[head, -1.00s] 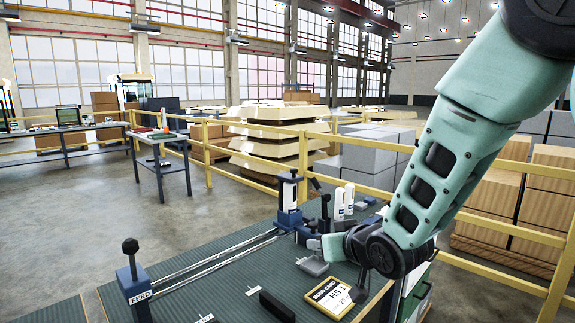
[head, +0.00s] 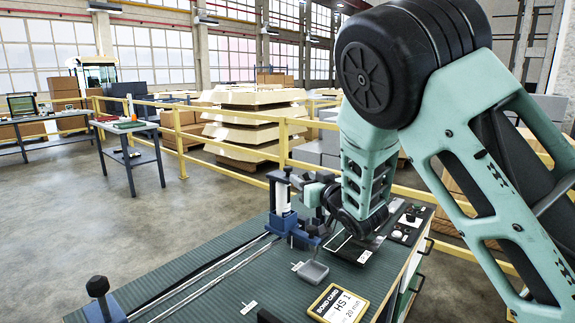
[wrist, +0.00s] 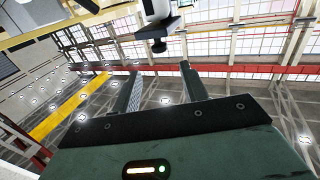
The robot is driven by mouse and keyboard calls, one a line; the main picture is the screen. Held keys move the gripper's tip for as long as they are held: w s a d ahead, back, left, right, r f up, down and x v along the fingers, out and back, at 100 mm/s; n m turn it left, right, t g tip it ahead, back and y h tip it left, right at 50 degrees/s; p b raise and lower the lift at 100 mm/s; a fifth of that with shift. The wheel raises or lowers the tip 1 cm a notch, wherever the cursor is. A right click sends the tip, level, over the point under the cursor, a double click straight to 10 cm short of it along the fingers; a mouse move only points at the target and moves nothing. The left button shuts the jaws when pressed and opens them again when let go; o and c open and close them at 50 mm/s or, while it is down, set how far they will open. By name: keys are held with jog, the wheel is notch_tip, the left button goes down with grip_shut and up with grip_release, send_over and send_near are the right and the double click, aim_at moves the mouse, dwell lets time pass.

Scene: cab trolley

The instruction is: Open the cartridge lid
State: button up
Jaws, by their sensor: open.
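A blue stand (head: 282,222) on the bench holds an upright white cartridge (head: 283,197) with a dark top. I cannot make out a separate lid for certain. My gripper (head: 308,186) is beside the stand, just right of the cartridge, partly hidden by my arm. In the wrist view my gripper (wrist: 160,72) has its two fingers spread with nothing between them. Beyond the fingertips, a white part with a dark bracket (wrist: 158,30) shows at the top; it seems to belong to the cartridge stand.
The green bench top (head: 215,275) carries two rails from the stand to a blue post (head: 103,306). A grey block (head: 312,272) and a yellow-edged card (head: 338,304) lie in front. A control panel (head: 405,225) is at right. Yellow railing (head: 230,120) runs behind.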

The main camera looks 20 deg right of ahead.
aim_at(290, 169)
jog(key=p+x, duration=0.2)
jog(key=x, duration=0.8)
jog(key=shift+w+d, duration=0.1)
jog(key=shift+w, duration=0.05)
grip_shut()
jog(key=shift+p, duration=0.3)
